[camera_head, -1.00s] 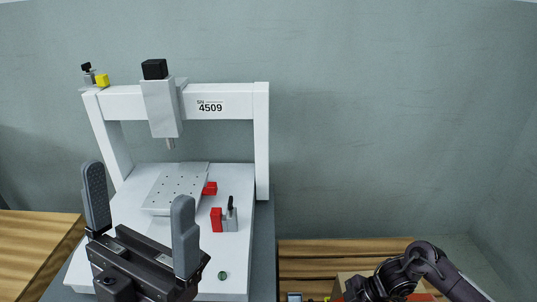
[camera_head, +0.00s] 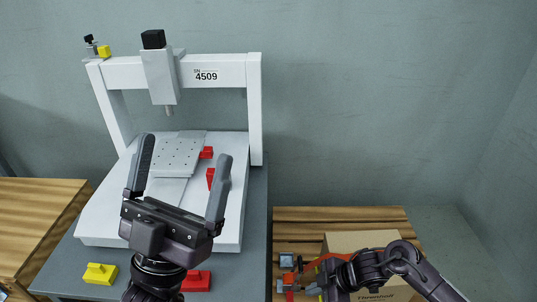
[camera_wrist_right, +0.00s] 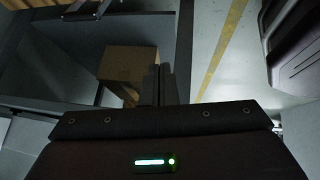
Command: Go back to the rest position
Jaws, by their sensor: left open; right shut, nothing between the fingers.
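My left gripper (camera_head: 187,148) is open and empty, its two grey fingers apart and pointing away in front of the gantry machine's bed. The gantry screwdriver machine (camera_head: 215,73), white with the label 4509, stands on the table at the left, and a grey perforated plate (camera_head: 176,156) lies on its bed. My right gripper shows in the right wrist view (camera_wrist_right: 159,72) with its fingers together and nothing between them. In the head view my right arm comes in at the lower right, beside a cardboard box.
A yellow block (camera_head: 101,274) and a red block (camera_head: 196,281) lie on the table's front part. Red pieces (camera_head: 207,152) sit by the plate. A cardboard box (camera_head: 350,241) stands on a wooden surface (camera_head: 300,222) at the right. A brown box (camera_wrist_right: 127,63) shows in the right wrist view.

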